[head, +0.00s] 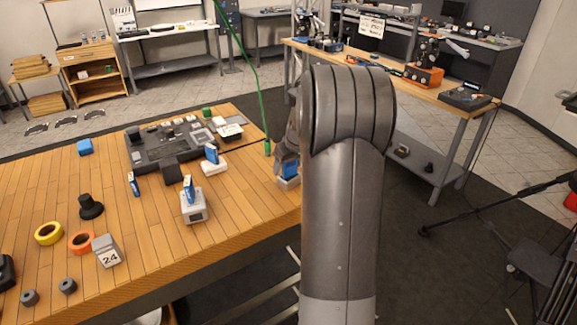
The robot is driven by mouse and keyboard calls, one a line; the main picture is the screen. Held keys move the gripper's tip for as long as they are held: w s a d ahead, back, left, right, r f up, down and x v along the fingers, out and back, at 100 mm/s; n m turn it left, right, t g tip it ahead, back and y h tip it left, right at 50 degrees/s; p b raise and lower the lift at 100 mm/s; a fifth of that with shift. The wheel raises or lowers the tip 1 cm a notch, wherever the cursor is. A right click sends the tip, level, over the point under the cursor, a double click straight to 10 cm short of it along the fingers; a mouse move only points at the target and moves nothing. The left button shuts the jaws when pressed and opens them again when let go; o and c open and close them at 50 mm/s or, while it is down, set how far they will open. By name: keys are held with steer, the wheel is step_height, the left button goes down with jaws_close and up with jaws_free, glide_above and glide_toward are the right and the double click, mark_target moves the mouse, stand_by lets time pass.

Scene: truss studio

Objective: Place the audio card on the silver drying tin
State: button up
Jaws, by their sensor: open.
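My gripper (287,158) is open at the table's right edge, partly hidden behind my own arm. Just below it, a small blue piece (290,170) sits at a small grey-silver block or tin (289,183); I cannot tell whether the fingers touch the blue piece. Other blue card-like pieces stand in a grey-white box (194,207), on a white base (213,166), and alone on the table (134,184). No label is readable, so I cannot tell for sure which piece is the audio card or whether the grey block is the silver drying tin.
The wooden table (150,228) also holds a dark equipment board (150,150), a yellow tape roll (48,233), an orange roll (81,243), a black knob-like piece (90,207) and a block marked 24 (107,251). A green cable (246,55) hangs near my arm.

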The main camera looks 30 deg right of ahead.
steer(key=v, duration=1.2)
steer(key=s+a+r, duration=0.3)
steer(key=s+a, duration=0.1)
steer(key=a, duration=0.5)
steer(key=s+a, duration=0.9)
steer(key=s, duration=0.2)
steer(key=s+a+f+t, duration=0.1)
steer(key=s+a, duration=0.8)
steer(key=s, duration=0.2)
steer(key=shift+s+a+f, duration=0.25)
steer(key=shift+s, duration=0.1)
